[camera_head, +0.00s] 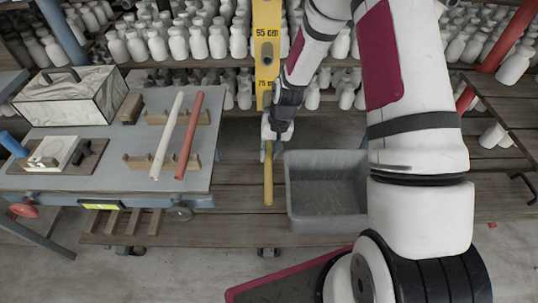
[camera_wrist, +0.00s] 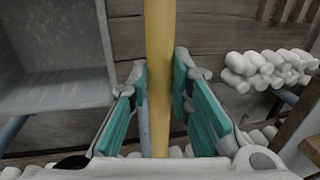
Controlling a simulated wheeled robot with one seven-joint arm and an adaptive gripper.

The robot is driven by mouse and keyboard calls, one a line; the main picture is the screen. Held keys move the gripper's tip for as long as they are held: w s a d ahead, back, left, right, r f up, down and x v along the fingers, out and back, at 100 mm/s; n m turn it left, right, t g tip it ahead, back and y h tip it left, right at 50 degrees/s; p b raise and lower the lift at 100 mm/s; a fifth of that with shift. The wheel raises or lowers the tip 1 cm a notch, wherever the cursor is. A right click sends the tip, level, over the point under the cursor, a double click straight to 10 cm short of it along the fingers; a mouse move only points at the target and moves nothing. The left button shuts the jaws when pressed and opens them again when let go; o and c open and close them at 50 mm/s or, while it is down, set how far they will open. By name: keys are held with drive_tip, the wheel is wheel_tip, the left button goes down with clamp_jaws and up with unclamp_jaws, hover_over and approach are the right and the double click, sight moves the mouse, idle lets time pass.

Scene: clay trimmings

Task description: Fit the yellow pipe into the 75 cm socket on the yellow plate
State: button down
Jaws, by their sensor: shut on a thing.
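The yellow plate (camera_head: 264,60) stands upright at the top middle of the head view, marked "95 cm" with a dark hole below it, and "75 cm" lower down. The 75 cm socket is not clearly seen; my gripper's wrist partly covers that area. My gripper (camera_head: 268,148) is just below the plate's lower end, shut on the yellow pipe (camera_head: 268,186). The pipe hangs roughly upright below the fingers; its upper end is hidden in the head view. In the wrist view the pipe (camera_wrist: 159,60) runs between the teal finger pads.
A grey bin (camera_head: 325,212) stands just right of the pipe. At left, a grey table (camera_head: 75,178) carries a white pipe (camera_head: 167,135) and a red pipe (camera_head: 189,135) on wooden rests, and a marbled toolbox (camera_head: 70,98). Shelves of white bottles (camera_head: 198,42) fill the back.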

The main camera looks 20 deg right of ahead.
sight(269, 143)
drive_tip(key=shift+w+d+b, duration=0.25)
drive_tip(key=shift+w+b, duration=0.1)
drive_tip(key=shift+w, duration=0.35)
drive_tip(key=shift+w+d+b, duration=0.2)
drive_tip(key=shift+w+b, duration=0.15)
drive_tip(key=shift+w, duration=0.3)
drive_tip(key=shift+w+d+b, duration=0.25)
drive_tip(key=shift+w+b, duration=0.1)
drive_tip(key=shift+w, duration=0.35)
drive_tip(key=shift+w+d+b, duration=0.5)
drive_tip(key=shift+w+b, duration=0.55)
drive_tip(key=shift+w, duration=0.55)
drive_tip(key=shift+w+d+b, duration=0.55)
drive_tip(key=shift+w+b, duration=0.45)
drive_tip(key=shift+w, duration=0.6)
drive_tip(key=shift+w+d+b, duration=0.5)
drive_tip(key=shift+w+b, duration=0.55)
drive_tip(key=shift+w, duration=0.55)
drive_tip(key=c, duration=1.4)
unclamp_jaws()
wheel_tip(269, 143, up, 12)
drive_tip(key=d, duration=0.2)
drive_tip(key=shift+s, duration=0.35)
